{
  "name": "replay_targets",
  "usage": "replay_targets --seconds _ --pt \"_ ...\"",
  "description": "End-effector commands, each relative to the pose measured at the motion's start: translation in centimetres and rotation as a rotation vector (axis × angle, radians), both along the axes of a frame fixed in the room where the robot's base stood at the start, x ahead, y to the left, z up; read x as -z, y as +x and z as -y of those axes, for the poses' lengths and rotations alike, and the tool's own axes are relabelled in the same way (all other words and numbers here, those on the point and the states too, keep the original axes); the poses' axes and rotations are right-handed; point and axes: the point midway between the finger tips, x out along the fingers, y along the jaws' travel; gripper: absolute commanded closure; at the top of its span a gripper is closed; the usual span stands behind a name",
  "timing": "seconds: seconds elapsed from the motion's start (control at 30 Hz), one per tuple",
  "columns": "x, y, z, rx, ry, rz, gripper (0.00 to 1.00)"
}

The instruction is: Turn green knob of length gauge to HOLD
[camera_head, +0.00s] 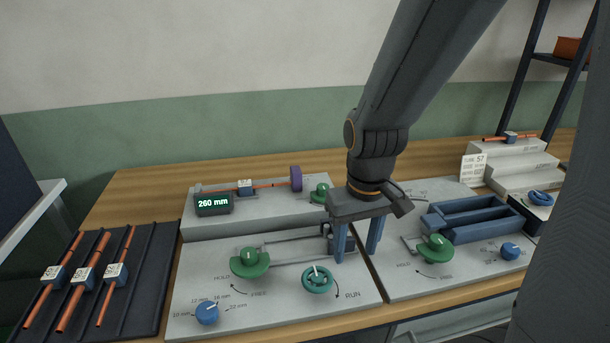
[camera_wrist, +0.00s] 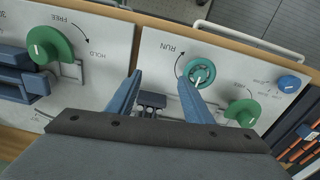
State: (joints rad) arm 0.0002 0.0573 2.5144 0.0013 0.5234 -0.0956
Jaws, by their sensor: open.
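The length gauge (camera_head: 265,215) is a raised grey block at the back left, with a 260 mm display (camera_head: 213,203) and a rod with a purple end piece (camera_head: 296,178) on top. Its green knob (camera_head: 320,193) sits at the block's right end; its markings are too small to read. I cannot make this knob out in the wrist view. My gripper (camera_head: 356,252) is open and empty, fingers pointing down. It is in front and to the right of that knob, above the right part of the front left panel. Its fingers also show in the wrist view (camera_wrist: 160,80).
The front left panel holds a green HOLD/FREE knob (camera_head: 249,262), a teal RUN knob (camera_head: 317,279) and a blue dial (camera_head: 207,312). The right panel has another green knob (camera_head: 436,247) and a blue vise (camera_head: 475,218). A black rod tray (camera_head: 150,275) lies left.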

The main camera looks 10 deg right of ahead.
Motion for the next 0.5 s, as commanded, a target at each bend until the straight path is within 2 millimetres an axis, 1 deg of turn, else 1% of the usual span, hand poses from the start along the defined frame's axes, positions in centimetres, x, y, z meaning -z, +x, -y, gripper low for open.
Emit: replay_targets --seconds 0.03,0.07,0.17,0.2,0.27,0.3,0.5 --pt "-0.4 1.4 0.1 -0.059 -0.003 0.000 0.53" --pt "-0.7 2.2 0.1 -0.108 -0.005 -0.002 0.53" --pt "-1.8 6.0 0.1 -0.316 -0.013 -0.007 0.53" --pt "-2.3 7.6 0.1 -0.411 -0.017 -0.010 0.53" --pt "-3.0 10.1 0.0 -0.558 -0.022 -0.014 0.53" --pt "-3.4 11.7 0.0 -0.655 -0.025 -0.016 0.53" --pt "-5.1 18.9 0.1 -1.125 -0.034 -0.029 0.53"
